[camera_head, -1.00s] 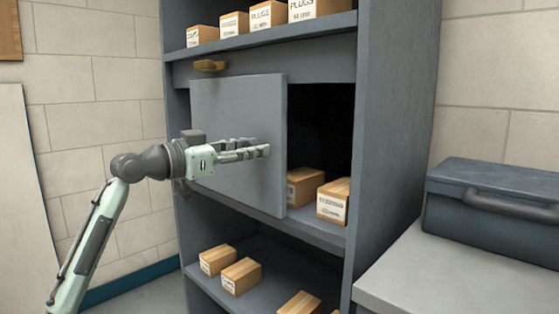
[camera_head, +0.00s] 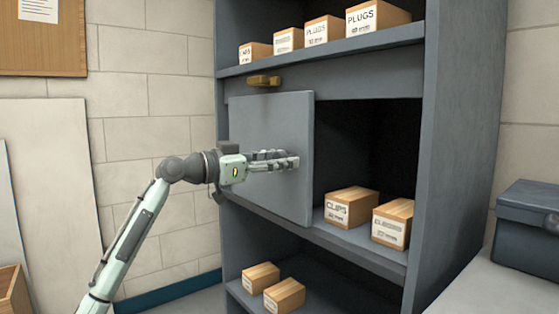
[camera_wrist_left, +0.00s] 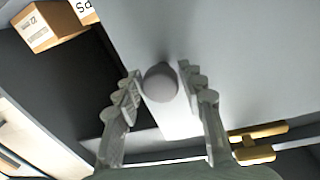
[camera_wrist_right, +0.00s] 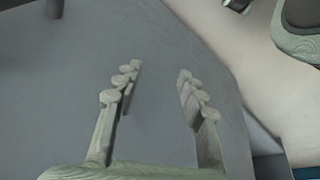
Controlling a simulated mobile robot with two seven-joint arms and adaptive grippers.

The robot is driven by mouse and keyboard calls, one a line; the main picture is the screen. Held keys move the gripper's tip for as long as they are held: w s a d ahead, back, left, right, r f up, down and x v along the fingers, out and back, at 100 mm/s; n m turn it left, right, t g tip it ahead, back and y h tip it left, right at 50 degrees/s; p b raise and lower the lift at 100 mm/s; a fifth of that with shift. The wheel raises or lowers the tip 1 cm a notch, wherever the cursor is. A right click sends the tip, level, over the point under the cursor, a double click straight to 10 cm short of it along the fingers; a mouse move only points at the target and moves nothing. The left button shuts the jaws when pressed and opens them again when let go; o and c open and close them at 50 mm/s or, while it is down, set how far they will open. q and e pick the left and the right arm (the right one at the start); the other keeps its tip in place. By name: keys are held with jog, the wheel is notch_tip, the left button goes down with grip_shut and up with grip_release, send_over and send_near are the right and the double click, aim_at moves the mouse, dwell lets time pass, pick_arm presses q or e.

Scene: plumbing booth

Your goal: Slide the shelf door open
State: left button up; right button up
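The grey shelf door (camera_head: 262,120) covers the left part of the middle compartment; the right part is open and dark. My left gripper (camera_head: 295,160) is at the door's front, near its right edge. In the left wrist view its fingers (camera_wrist_left: 160,72) stand apart, one on each side of a round-ended grey handle (camera_wrist_left: 160,83) on the door. I cannot tell whether either finger touches it. My right gripper (camera_wrist_right: 161,70) shows only in its wrist view, open and empty, over a plain grey surface.
A brass-coloured bar (camera_head: 262,81) is on the strip above the door. Boxes (camera_head: 350,207) stand in the opening, with more on the shelves above (camera_head: 375,18) and below (camera_head: 284,295). A dark toolbox (camera_head: 530,225) is on a grey counter at right.

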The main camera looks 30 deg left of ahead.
pick_arm(q)
jog(key=shift+o, duration=0.7)
jog(key=shift+s, duration=0.2)
jog(key=v, duration=1.1)
jog(key=shift+s+a, duration=0.25)
jog(key=shift+s, duration=0.05)
